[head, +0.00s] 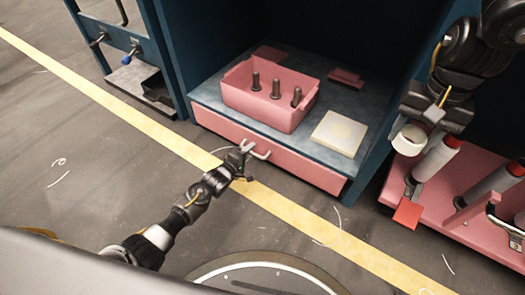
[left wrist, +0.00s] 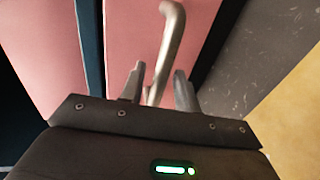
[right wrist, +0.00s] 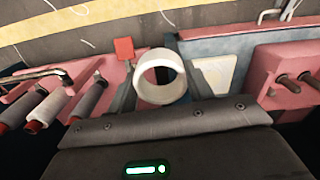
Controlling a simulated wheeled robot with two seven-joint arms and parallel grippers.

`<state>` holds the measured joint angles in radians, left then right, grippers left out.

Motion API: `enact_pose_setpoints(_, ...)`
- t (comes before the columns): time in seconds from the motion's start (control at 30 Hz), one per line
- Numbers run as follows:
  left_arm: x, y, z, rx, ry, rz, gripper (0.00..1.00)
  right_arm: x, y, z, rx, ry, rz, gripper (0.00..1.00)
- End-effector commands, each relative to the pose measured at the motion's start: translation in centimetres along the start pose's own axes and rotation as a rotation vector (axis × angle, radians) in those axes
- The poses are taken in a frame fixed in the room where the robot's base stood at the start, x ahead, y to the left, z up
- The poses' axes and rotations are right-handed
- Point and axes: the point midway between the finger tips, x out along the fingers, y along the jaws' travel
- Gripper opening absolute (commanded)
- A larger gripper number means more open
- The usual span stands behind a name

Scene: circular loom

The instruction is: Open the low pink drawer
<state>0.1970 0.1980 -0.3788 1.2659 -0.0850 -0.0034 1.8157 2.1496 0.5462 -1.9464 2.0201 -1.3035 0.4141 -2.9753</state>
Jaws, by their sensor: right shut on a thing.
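The low pink drawer (head: 305,173) is under the blue-grey shelf of the cabinet, and its front looks flush with the shelf edge. Its pale bar handle (head: 262,155) also shows in the left wrist view (left wrist: 168,50). My left gripper (head: 240,150) is at the handle's left part. In the left wrist view its two fingers (left wrist: 158,85) stand apart on either side of the handle, with a gap visible. My right gripper (right wrist: 160,82) is shut on a white ring (right wrist: 162,76), held high at the right in the head view (head: 409,139).
A pink bin (head: 240,100) with dark pegs and a cream square block (head: 339,133) stand on the shelf above the drawer. A pink rack with white spools (head: 395,185) is at the right. The floor before the drawer is clear apart from my left arm.

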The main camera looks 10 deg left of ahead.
Motion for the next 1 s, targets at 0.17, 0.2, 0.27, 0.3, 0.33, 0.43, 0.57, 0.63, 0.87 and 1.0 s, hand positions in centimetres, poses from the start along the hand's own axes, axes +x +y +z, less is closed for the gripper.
enact_pose_setpoints(0.17, 0.2, 0.0, 0.2, 0.000, -0.002, 0.000, 0.32, 0.1, 0.2, 0.0, 0.003, 0.000, 0.000, 0.24)
enact_pose_setpoints(0.2, 0.2, 0.0, 0.2, 0.000, -0.002, 0.000, 0.32, 0.1, 0.2, 0.0, 0.003, 0.000, 0.000, 0.24)
enact_pose_setpoints(0.27, 0.2, 0.0, 0.2, 0.000, -0.003, 0.000, 0.32, 0.1, 0.2, 0.0, 0.003, 0.000, 0.000, 0.24)
enact_pose_setpoints(0.3, 0.2, 0.0, 0.2, 0.000, -0.003, 0.000, 0.31, 0.1, 0.2, 0.0, 0.003, 0.000, 0.000, 0.24)
enact_pose_setpoints(0.33, 0.2, 0.0, 0.2, 0.000, -0.003, 0.000, 0.27, 0.1, 0.2, 0.0, 0.003, 0.000, 0.000, 0.24)
enact_pose_setpoints(0.43, 0.2, 0.0, 0.2, 0.000, -0.002, 0.000, 0.14, 0.1, 0.1, 0.0, 0.002, 0.000, 0.000, 0.24)
enact_pose_setpoints(0.57, 0.1, 0.0, 0.1, 0.000, -0.001, 0.000, 0.00, 0.1, 0.1, 0.0, 0.001, 0.000, 0.000, 0.24)
enact_pose_setpoints(0.63, 0.1, 0.0, 0.1, -0.001, 0.000, 0.000, 0.00, 0.1, 0.0, 0.0, 0.001, 0.000, 0.000, 0.24)
enact_pose_setpoints(0.87, -0.1, 0.0, -0.1, -0.001, 0.002, 0.000, 0.00, -0.1, 0.0, 0.0, 0.000, 0.000, 0.000, 0.24)
enact_pose_setpoints(1.0, -1.1, 0.0, -0.1, -0.002, 0.001, -0.002, 0.00, -1.1, 0.0, 0.0, 0.000, 0.000, 0.000, 0.24)
